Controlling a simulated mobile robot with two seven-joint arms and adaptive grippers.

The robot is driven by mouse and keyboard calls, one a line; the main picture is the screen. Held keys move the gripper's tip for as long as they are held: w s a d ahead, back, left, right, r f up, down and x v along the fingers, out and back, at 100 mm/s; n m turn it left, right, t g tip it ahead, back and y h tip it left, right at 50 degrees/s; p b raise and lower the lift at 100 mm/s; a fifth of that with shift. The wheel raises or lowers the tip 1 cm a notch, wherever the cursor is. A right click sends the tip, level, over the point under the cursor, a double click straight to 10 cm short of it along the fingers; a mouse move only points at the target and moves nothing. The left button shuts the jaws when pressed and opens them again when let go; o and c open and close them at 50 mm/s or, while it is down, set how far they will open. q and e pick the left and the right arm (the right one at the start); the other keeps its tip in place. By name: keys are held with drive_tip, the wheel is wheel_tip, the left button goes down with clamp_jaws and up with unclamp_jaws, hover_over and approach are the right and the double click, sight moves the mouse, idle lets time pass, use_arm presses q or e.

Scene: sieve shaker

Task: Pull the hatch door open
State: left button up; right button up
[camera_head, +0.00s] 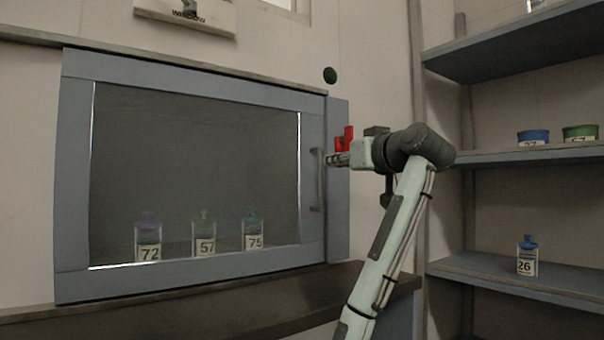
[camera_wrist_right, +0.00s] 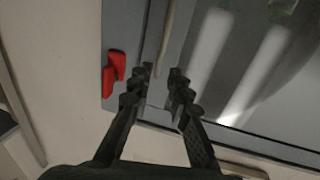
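The hatch door (camera_head: 185,84) has a blue-grey frame around a clear pane and looks closed, flush with the surround. Its upright bar handle (camera_head: 319,190) is on the right side of the door. My right gripper (camera_head: 332,159) is just to the right of the handle's upper part. In the right wrist view my right gripper (camera_wrist_right: 161,82) is open, its two fingers apart with nothing between the tips. There the handle (camera_wrist_right: 166,35) is ahead of the gap between the fingers; I cannot tell whether they touch it. My left gripper is in neither view.
A red latch (camera_head: 345,138) is on the frame right of the door, close to my right gripper. Bottles labelled 72 (camera_head: 148,240), 57 (camera_head: 204,235) and 75 (camera_head: 252,233) stand behind the pane. A ledge (camera_head: 230,315) runs below. Shelves (camera_head: 500,270) stand at right.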

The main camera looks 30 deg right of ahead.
sight(322, 162)
drive_tip(key=w, duration=0.5)
drive_tip(key=w+d, duration=0.1)
drive_tip(key=w, duration=0.2)
drive_tip(key=shift+r+p, duration=0.15)
drive_tip(key=shift+p, duration=0.15)
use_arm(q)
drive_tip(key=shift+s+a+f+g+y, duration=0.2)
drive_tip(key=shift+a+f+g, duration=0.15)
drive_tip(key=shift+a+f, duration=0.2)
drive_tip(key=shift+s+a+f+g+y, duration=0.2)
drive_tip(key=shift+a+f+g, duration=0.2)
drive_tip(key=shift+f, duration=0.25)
use_arm(e)
clamp_jaws()
